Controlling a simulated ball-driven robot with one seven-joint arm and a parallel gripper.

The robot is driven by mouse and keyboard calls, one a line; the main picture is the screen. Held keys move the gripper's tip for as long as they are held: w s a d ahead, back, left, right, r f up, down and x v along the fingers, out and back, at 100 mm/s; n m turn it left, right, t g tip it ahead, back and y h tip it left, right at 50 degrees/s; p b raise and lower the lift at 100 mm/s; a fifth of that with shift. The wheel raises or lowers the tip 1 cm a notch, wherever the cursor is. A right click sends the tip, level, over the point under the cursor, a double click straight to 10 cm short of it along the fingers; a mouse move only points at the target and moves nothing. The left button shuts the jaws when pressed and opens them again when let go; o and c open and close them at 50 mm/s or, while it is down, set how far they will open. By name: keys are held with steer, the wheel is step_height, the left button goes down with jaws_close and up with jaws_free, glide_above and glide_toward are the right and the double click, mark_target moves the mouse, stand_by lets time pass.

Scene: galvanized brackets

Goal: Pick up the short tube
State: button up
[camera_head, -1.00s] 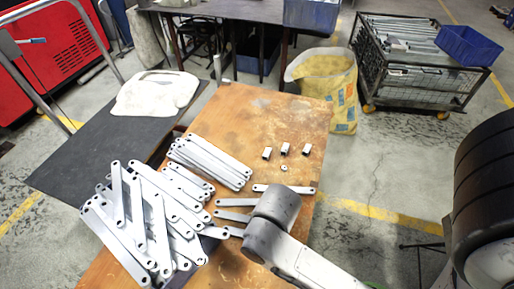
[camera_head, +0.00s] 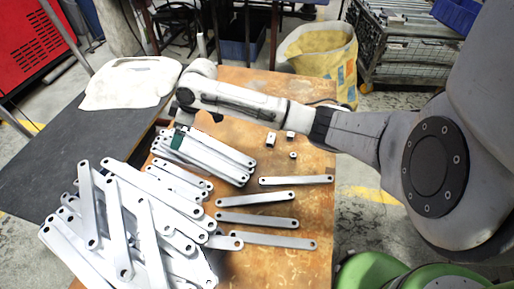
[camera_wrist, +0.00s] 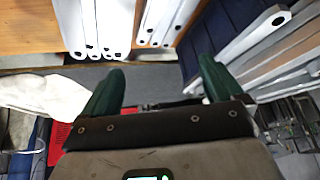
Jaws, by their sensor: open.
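Two small square-section metal pieces (camera_head: 270,139) and (camera_head: 290,136) stand on the orange-brown table in the head view. A smaller ring-like piece (camera_head: 292,154) lies just in front of them. I cannot tell for certain which is the short tube. My gripper (camera_head: 178,138) is left of them, over the far end of the stacked bars, pointing downward. In the wrist view its two green fingers (camera_wrist: 160,85) are apart with nothing between them. The wrist view shows no small pieces. My forearm passes behind the small pieces and hides part of the far table.
A heap of flat brackets (camera_head: 130,225) fills the table's left side, with a stack of bars (camera_head: 205,158) behind it. Several single bars (camera_head: 256,197) lie at centre. A dark side table (camera_head: 60,150) holds a white cloth (camera_head: 130,82). Bare tabletop surrounds the small pieces.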

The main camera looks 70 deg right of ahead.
steer(key=s+d+f+m+g+h+b, duration=0.1)
steer(key=s+d+f, duration=0.2)
steer(key=s+d, duration=0.3)
steer(key=s+d+f+m+g+h+b, duration=0.1)
steer(key=s+d+f, duration=0.3)
steer(key=d, duration=0.5)
steer(key=m+g+b, duration=0.1)
steer(key=m+b, duration=0.1)
glide_toward(271, 138)
steer(key=f, duration=0.1)
steer(key=f+b, duration=0.1)
steer(key=shift+w+f, duration=0.25)
steer(key=shift+w, duration=0.1)
steer(key=shift+w+a+f+b, duration=0.15)
steer(key=shift+f+b, duration=0.6)
steer(key=shift+f, duration=0.75)
steer(key=shift+w+d+f+b, duration=0.1)
steer(key=shift+w+f+b, duration=0.1)
steer(key=shift+f+b, duration=0.9)
steer(key=shift+a+f+p, duration=0.1)
steer(key=shift+f+p, duration=0.25)
steer(key=c, duration=1.2)
